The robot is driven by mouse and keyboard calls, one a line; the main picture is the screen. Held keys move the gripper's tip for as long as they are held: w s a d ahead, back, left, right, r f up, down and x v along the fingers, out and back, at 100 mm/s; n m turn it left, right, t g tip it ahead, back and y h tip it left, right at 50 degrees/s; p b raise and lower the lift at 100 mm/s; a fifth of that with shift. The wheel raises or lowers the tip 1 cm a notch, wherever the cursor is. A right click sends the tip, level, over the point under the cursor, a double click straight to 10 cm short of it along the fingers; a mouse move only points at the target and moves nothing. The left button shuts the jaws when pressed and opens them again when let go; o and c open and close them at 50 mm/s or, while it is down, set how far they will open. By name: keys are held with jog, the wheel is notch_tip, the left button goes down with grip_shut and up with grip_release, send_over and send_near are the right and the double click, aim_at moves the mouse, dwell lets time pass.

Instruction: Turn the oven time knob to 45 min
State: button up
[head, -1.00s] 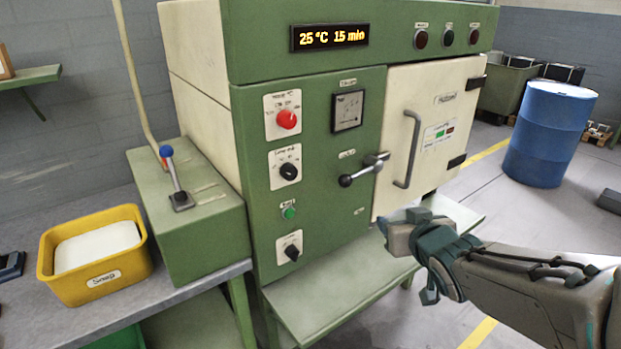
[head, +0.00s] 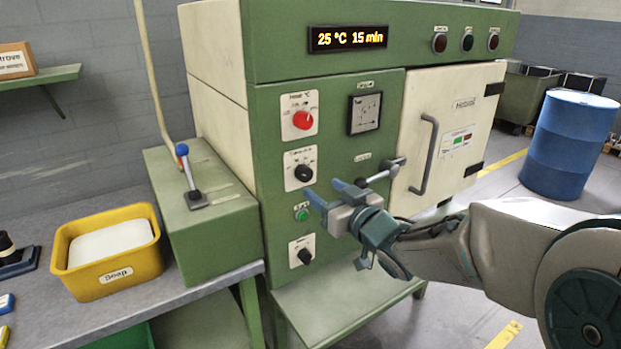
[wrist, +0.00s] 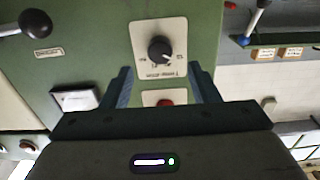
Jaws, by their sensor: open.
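The green oven panel (head: 270,160) has a display (head: 347,38) reading 25 °C 15 min. Below it is a red knob (head: 303,120) on a white plate, then a black dial knob (head: 303,173) on another white plate. The small print on the plates is too blurred to read surely. My gripper (head: 330,194) is open and empty, apart from the panel, just right of and below the black dial knob. In the upside-down wrist view, the black dial knob (wrist: 161,49) is ahead of the fingers (wrist: 162,82), apart from them; the red knob (wrist: 165,102) shows partly between them.
A latch lever (head: 381,176) sticks out near my gripper. A green button (head: 301,214) and a lower black knob (head: 304,255) are below. The oven door (head: 445,120) is closed. A lever box (head: 200,215) and yellow soap bin (head: 112,255) stand left.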

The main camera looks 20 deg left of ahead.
aim_at(307, 177)
jog(key=x, duration=0.6)
jog(key=shift+w+a+p, duration=0.15)
jog(key=shift+a+p, duration=0.05)
jog(key=shift+p, duration=0.1)
jog(key=c, duration=1)
